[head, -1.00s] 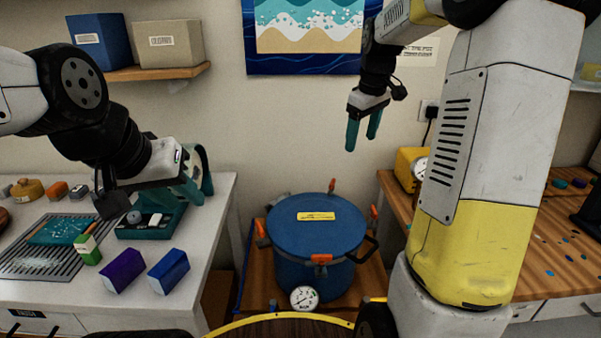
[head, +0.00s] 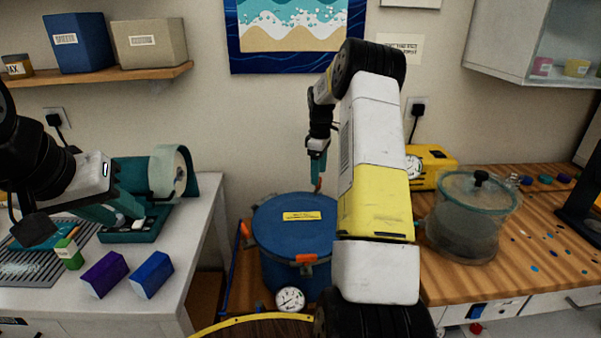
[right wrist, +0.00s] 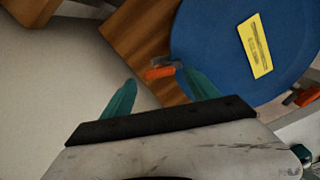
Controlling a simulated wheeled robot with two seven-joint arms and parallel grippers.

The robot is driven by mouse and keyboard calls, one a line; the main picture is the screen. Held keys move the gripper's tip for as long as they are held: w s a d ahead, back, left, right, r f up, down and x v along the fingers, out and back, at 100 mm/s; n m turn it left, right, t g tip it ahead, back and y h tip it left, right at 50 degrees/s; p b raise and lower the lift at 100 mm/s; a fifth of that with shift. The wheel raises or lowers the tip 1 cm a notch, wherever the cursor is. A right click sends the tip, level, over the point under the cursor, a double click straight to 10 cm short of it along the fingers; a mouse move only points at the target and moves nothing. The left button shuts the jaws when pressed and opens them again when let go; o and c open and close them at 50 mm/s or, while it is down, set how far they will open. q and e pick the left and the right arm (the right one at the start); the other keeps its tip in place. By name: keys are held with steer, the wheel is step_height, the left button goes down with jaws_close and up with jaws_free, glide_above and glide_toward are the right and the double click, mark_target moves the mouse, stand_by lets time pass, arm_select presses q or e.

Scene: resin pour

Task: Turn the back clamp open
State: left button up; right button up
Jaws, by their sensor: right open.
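The blue pressure pot (head: 280,245) stands low between the two benches, its lid on, with a yellow label on top. The orange back clamp (head: 318,185) is at the lid's far rim. My right gripper (head: 317,166) points down just above it. In the right wrist view the fingers (right wrist: 160,78) are apart, and the back clamp (right wrist: 158,73) shows in the gap between their tips; I cannot tell if they touch it. The front clamp (head: 306,259) and left clamp (head: 246,229) also sit at the rim. My left gripper (head: 112,212) hangs over the left bench, its fingers unclear.
The left bench (head: 200,213) holds purple and blue boxes (head: 104,274) and a teal machine. The right bench (head: 480,290) holds a clear lidded vessel (head: 468,220) and a yellow device (head: 432,163). A pressure gauge (head: 290,299) is at the pot's front.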

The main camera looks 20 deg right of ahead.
steer(key=shift+f, duration=1.35)
steer(key=c, duration=1.4)
steer(key=shift+o, duration=0.2)
